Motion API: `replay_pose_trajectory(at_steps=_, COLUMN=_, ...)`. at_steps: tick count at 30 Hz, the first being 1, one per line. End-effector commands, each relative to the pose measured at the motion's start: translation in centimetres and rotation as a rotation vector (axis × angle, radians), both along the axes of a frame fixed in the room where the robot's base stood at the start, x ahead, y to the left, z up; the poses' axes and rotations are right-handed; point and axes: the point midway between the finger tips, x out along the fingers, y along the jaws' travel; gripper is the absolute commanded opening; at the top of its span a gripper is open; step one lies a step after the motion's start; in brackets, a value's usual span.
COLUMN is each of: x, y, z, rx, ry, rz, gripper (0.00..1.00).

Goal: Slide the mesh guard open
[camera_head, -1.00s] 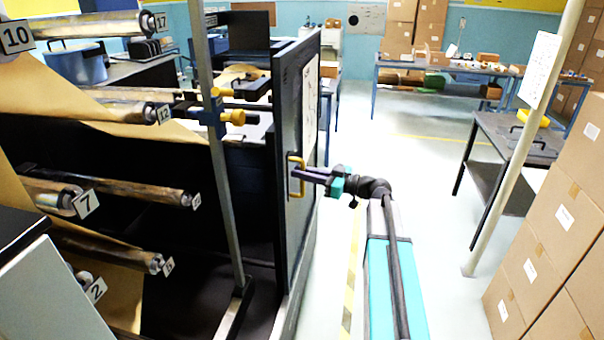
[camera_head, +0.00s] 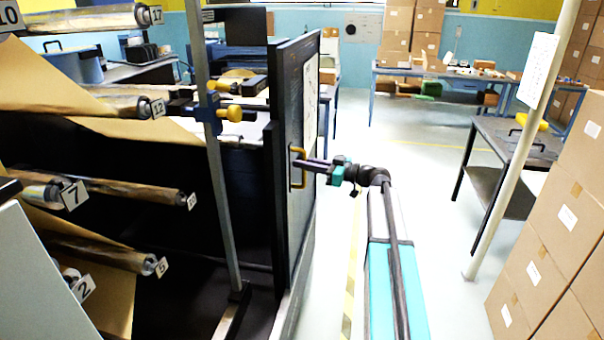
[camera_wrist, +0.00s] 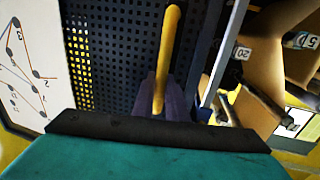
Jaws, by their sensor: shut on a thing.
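The mesh guard (camera_head: 283,190) is a dark upright panel with a white chart on it, seen nearly edge-on in the head view. Its yellow handle (camera_head: 293,168) is on the face toward my arm. My gripper (camera_head: 305,166) is shut on this handle. In the wrist view the yellow handle (camera_wrist: 168,50) stands between my dark fingers (camera_wrist: 160,95), and the perforated mesh (camera_wrist: 125,45) lies behind it. The fingertips are partly hidden by the handle and my wrist.
Numbered kraft rolls (camera_head: 125,190) sit on a rack at left, behind a grey post (camera_head: 222,180) with a yellow knob. Stacked cartons (camera_head: 560,230), a pale pole (camera_head: 505,150) and a dark table (camera_head: 515,145) stand at right. The floor between is clear.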

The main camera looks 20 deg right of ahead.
Motion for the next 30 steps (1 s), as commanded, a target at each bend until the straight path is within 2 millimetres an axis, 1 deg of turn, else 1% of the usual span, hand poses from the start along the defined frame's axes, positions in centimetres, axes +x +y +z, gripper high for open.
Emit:
replay_pose_trajectory(at_steps=1, x=0.7, y=-0.5, z=-0.3, rx=0.0, ry=-0.001, rz=-0.003, gripper=0.0)
replay_pose_trajectory(at_steps=10, x=2.8, y=-1.9, z=-0.2, rx=0.001, ry=-0.001, rz=-0.003, gripper=0.0)
replay_pose_trajectory(at_steps=15, x=3.2, y=-2.2, z=0.0, rx=0.001, ry=-0.001, rz=-0.002, gripper=0.0)
replay_pose_trajectory(at_steps=23, x=3.2, y=-2.2, z=0.1, rx=0.001, ry=-0.001, rz=-0.002, gripper=0.0)
replay_pose_trajectory(at_steps=24, x=3.2, y=-2.2, z=0.1, rx=0.001, ry=-0.001, rz=-0.002, gripper=0.14)
replay_pose_trajectory(at_steps=26, x=3.2, y=-2.1, z=0.1, rx=0.001, ry=-0.001, rz=-0.001, gripper=0.24)
replay_pose_trajectory(at_steps=27, x=3.2, y=-2.1, z=0.1, rx=0.001, ry=-0.001, rz=-0.001, gripper=0.31)
replay_pose_trajectory(at_steps=30, x=3.2, y=-2.1, z=0.1, rx=0.001, ry=-0.001, rz=-0.001, gripper=0.31)
